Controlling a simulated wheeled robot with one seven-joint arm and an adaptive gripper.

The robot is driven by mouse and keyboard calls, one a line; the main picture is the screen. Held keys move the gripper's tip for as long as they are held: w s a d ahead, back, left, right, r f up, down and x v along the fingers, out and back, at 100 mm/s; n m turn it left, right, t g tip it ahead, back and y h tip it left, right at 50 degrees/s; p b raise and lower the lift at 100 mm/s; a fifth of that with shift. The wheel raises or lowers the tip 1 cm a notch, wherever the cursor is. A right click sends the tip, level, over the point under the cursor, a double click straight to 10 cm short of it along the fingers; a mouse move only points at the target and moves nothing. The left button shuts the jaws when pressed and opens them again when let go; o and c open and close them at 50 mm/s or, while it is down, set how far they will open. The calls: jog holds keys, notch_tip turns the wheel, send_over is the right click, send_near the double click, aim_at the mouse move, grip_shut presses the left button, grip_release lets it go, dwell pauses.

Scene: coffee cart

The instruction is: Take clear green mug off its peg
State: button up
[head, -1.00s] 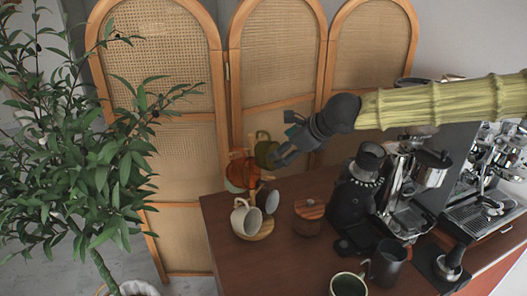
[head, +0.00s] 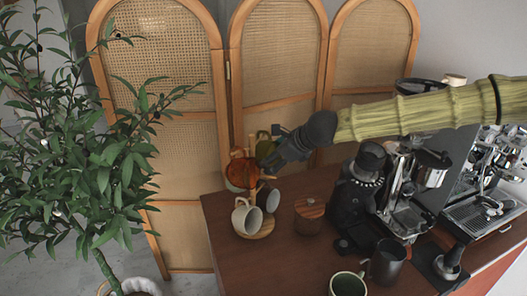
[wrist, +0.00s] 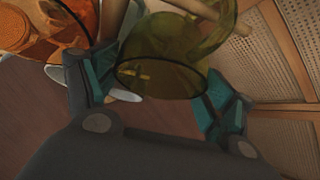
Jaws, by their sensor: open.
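The clear green mug (wrist: 165,75) hangs on the mug tree and shows large in the wrist view, its dark rim facing my camera. In the head view only a bit of the green mug (head: 263,137) shows behind my gripper (head: 268,163). In the wrist view my gripper (wrist: 158,90) is open, one finger on each side of the mug. I cannot tell whether either finger touches it. A wooden peg (wrist: 205,10) shows near the mug's handle at the top right.
A clear orange mug (head: 241,173) hangs close on the left; it also shows in the wrist view (wrist: 40,30). A cream mug (head: 246,217) and a dark mug (head: 268,198) hang lower. A wooden jar (head: 309,216) and black grinder (head: 360,195) stand right. A cane screen (head: 180,170) stands behind.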

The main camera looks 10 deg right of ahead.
jog(key=c, duration=0.8)
jog(key=shift+o, duration=0.2)
jog(key=shift+r, duration=0.15)
